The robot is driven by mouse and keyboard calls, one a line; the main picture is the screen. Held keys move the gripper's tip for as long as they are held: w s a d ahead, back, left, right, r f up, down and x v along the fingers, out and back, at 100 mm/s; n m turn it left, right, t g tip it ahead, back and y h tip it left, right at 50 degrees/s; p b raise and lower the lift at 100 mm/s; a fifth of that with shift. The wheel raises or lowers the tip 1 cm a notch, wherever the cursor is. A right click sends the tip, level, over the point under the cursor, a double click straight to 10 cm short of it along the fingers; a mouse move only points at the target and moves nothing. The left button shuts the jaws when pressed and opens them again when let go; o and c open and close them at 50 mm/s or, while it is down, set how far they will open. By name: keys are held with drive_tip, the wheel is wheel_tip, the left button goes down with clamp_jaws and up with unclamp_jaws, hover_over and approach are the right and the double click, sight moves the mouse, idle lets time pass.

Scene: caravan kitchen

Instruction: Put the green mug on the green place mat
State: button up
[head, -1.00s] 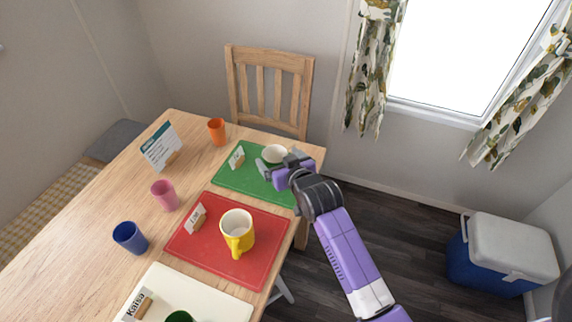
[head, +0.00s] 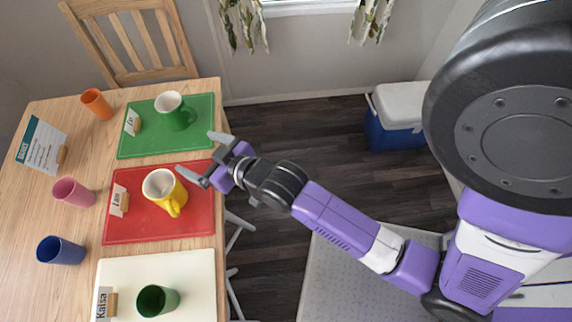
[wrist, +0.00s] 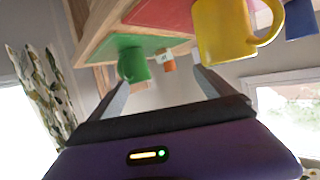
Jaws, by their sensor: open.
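The green mug (head: 174,112), white inside, stands upright on the green place mat (head: 137,146), with its handle towards the lower right in the head view. The mug also shows in the wrist view (wrist: 133,66), on the mat (wrist: 112,43). My gripper (head: 207,156) is open and empty. It is apart from the green mug, off to its lower right in the head view, near the table edge beside the green and red mats. Nothing is between its fingers.
A yellow mug (head: 164,190) stands on the red mat (head: 135,229), close to one finger. A green cup (head: 157,300) stands on the white mat (head: 190,265). Orange (head: 97,104), pink (head: 72,192) and blue (head: 60,251) cups stand farther left. A chair (head: 130,40) is behind the table.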

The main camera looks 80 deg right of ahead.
drive_tip(key=s+a+r+n+y, duration=0.1)
drive_tip(key=s+a+r, duration=0.2)
drive_tip(key=s, duration=0.4)
drive_tip(key=s+a+r+n+t+y, duration=0.1)
drive_tip(key=s+a+r, duration=0.2)
drive_tip(key=s, duration=0.5)
drive_tip(key=s+a+r+n+y, duration=0.2)
drive_tip(key=s+a+r, duration=0.1)
drive_tip(key=s, duration=0.5)
drive_tip(key=shift+a+t, duration=0.3)
drive_tip(key=shift+a, duration=0.6)
drive_tip(key=shift+s+r, duration=0.1)
